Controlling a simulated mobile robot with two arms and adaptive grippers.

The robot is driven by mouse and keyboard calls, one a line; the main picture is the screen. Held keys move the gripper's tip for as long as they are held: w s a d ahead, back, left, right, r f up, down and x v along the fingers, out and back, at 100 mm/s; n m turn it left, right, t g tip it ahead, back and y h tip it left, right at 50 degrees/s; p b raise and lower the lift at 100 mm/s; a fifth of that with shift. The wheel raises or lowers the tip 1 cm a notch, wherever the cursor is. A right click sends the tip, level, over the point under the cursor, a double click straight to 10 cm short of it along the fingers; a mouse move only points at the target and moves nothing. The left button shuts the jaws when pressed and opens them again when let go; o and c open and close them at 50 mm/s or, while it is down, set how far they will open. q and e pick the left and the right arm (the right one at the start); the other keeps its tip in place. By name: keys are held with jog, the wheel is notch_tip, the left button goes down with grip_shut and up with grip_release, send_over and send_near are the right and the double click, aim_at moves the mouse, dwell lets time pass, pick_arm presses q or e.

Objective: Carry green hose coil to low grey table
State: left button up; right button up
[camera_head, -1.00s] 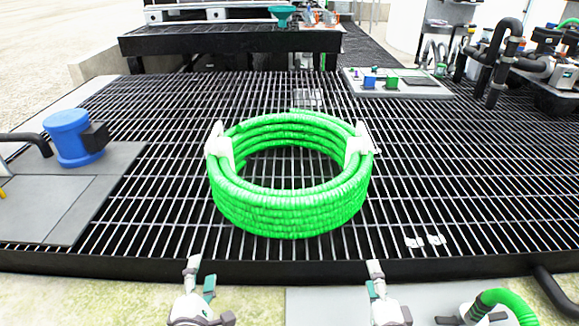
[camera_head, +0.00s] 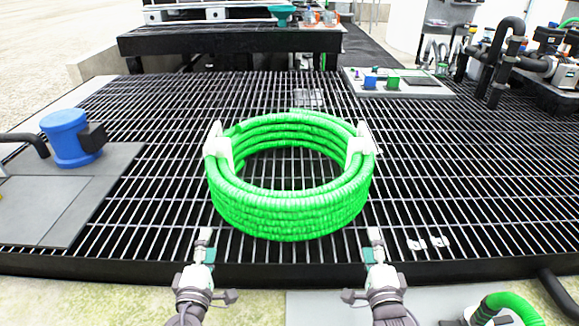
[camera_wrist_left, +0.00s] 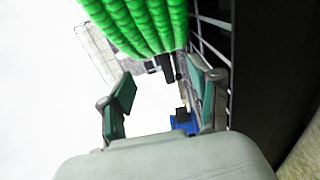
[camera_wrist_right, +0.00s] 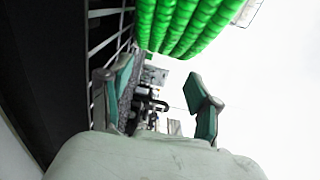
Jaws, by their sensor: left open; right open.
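The green hose coil (camera_head: 290,214) lies flat on the black grating in the middle of the head view, with a white strap on its left and right sides. Its ribbed side also shows at the top of the left wrist view (camera_wrist_left: 140,22) and of the right wrist view (camera_wrist_right: 185,22). My left gripper (camera_head: 203,245) is open and empty at the grating's front edge, short of the coil's near left side. My right gripper (camera_head: 375,245) is open and empty, short of its near right side. Neither touches the coil. I cannot tell which surface is the low grey table.
A blue pump-like unit (camera_head: 66,138) stands on a grey plate at left. A dark raised platform (camera_head: 230,42) is at the back. A grey panel with small blue and green blocks (camera_head: 430,86) lies back right. Black pipes (camera_head: 505,60) stand at right. Grating around the coil is mostly clear.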

aim_at(224, 209)
pick_arm(q)
jog(key=w, duration=0.7)
jog(key=shift+w, duration=0.4)
pick_arm(e)
jog(key=w, duration=0.7)
jog(key=shift+w, duration=0.4)
pick_arm(q)
jog(key=shift+w+d, duration=0.15)
jog(key=shift+d, duration=0.2)
pick_arm(e)
jog(key=shift+w+a, duration=0.15)
jog(key=shift+a, duration=0.2)
pick_arm(q)
jog(key=shift+d, duration=0.4)
pick_arm(e)
jog(key=shift+a, duration=0.4)
